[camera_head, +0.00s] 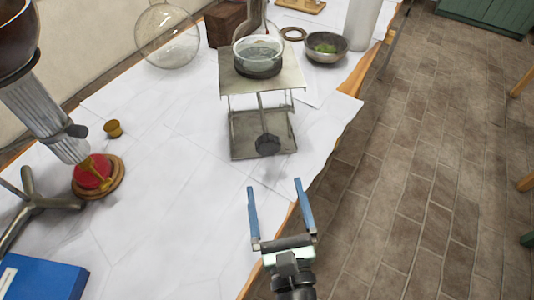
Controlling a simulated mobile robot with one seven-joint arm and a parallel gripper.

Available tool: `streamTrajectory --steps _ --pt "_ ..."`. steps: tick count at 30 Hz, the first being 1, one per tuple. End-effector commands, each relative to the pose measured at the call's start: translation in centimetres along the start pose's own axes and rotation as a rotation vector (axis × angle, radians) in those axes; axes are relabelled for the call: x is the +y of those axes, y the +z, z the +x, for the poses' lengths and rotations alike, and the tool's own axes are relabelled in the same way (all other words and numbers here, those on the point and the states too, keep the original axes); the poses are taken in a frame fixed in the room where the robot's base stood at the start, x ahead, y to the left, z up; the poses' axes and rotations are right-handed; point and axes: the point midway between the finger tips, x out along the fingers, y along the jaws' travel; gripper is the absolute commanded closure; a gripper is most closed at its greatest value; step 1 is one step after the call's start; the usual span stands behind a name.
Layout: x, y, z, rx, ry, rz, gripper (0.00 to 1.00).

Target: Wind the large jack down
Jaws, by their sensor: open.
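The large jack (235,139) is a grey metal lab jack on the white-covered table, with its top plate (288,82) raised well above its base. Its dark knob (267,145) is at the front, facing my gripper. A glass dish of clear liquid (258,51) on a dark round support sits on the top plate. My gripper (275,186) is open and empty, with two blue fingers pointing toward the jack. It is in front of the knob, near the table's right edge, and apart from the jack.
A round glass flask (168,40) stands behind left, and a metal bowl with green contents (325,47) behind right. A small cork (113,129), a red and brass piece (94,172) and a blue book (42,278) are at left. The tabletop (170,210) left of my gripper is clear.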

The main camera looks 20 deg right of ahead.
Motion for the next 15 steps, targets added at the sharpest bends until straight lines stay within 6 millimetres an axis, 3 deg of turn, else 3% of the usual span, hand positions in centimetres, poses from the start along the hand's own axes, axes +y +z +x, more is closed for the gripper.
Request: streamTrajectory --steps 1,5,15 --pt "-0.2 -1.0 -0.4 0.014 -0.011 0.045 0.04" --pt "-0.3 -1.3 0.1 0.02 -0.018 0.082 0.04" --pt "-0.4 -1.0 5.6 0.016 -0.016 0.073 0.04"
